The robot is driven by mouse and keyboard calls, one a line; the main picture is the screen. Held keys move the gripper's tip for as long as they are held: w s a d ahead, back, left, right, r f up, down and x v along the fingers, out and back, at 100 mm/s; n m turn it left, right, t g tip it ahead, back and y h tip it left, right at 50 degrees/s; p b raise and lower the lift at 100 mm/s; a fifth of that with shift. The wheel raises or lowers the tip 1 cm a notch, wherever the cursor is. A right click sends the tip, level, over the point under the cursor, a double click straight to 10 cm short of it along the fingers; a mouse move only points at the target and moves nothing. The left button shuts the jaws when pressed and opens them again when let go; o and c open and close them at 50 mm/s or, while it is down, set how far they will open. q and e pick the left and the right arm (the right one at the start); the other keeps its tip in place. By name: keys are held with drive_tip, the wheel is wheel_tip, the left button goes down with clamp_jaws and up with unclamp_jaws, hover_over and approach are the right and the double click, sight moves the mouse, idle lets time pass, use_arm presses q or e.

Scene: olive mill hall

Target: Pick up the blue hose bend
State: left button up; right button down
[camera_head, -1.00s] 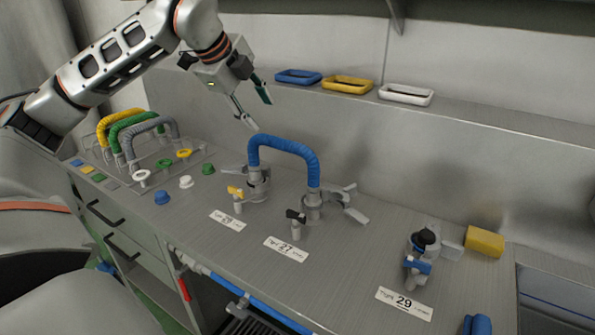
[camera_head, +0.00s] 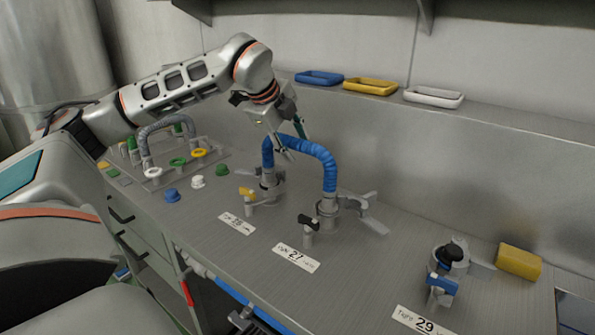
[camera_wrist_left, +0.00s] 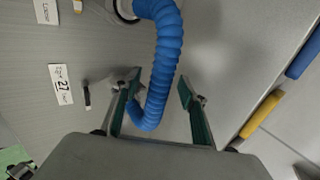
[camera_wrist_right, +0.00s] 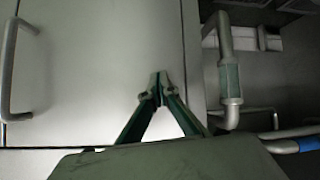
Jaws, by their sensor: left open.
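The blue hose bend (camera_head: 325,164) is an upright ribbed arch joining two grey fittings on the steel counter; the right fitting (camera_head: 327,209) stands behind label 27. My left gripper (camera_head: 294,147) is open at the top of the arch, pointing down. In the left wrist view the blue hose bend (camera_wrist_left: 167,50) runs between the open fingers of my left gripper (camera_wrist_left: 160,90), nearer the left finger; contact cannot be told. My right gripper (camera_wrist_right: 159,88) shows only in its wrist view, shut and empty, in front of a pale cabinet front.
A grey hose bend (camera_head: 165,127) stands on a rack at the left, partly behind my arm. Coloured caps (camera_head: 197,181) lie beside it. A capped fitting (camera_head: 450,257) and yellow block (camera_head: 519,262) stand at right. Blue, yellow and white trays (camera_head: 433,97) lie on the ledge.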

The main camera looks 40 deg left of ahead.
use_arm(q)
drive_tip(key=shift+w+f, duration=0.1)
drive_tip(key=shift+f, duration=0.05)
clamp_jaws()
drive_tip(key=shift+r, duration=0.25)
